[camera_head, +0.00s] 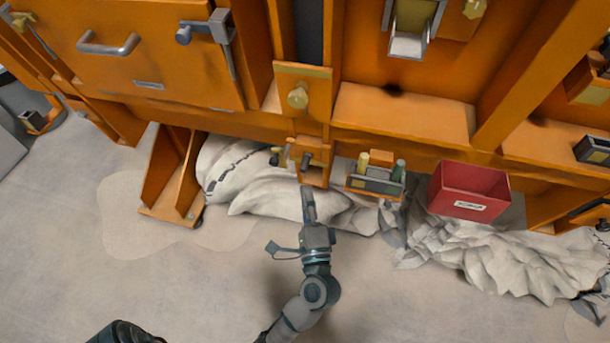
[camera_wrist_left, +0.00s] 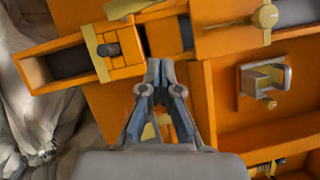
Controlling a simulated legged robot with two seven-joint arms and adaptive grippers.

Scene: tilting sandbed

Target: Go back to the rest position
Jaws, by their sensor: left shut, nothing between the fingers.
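My left gripper (camera_head: 307,190) reaches up from the bottom middle of the head view toward the orange sandbed frame. In the left wrist view its fingers (camera_wrist_left: 160,66) meet at the tips, and nothing is held between them. The tips appear just below a small orange bracket with a dark latch (camera_head: 308,160); I cannot tell whether they touch it. My right gripper does not show.
The orange frame (camera_head: 400,115) fills the top. A small grey caddy (camera_head: 376,184) and a red bin (camera_head: 470,190) stand to the right of the gripper. Crumpled pale cloth (camera_head: 490,258) lies below them. The floor (camera_head: 60,260) is clear at left.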

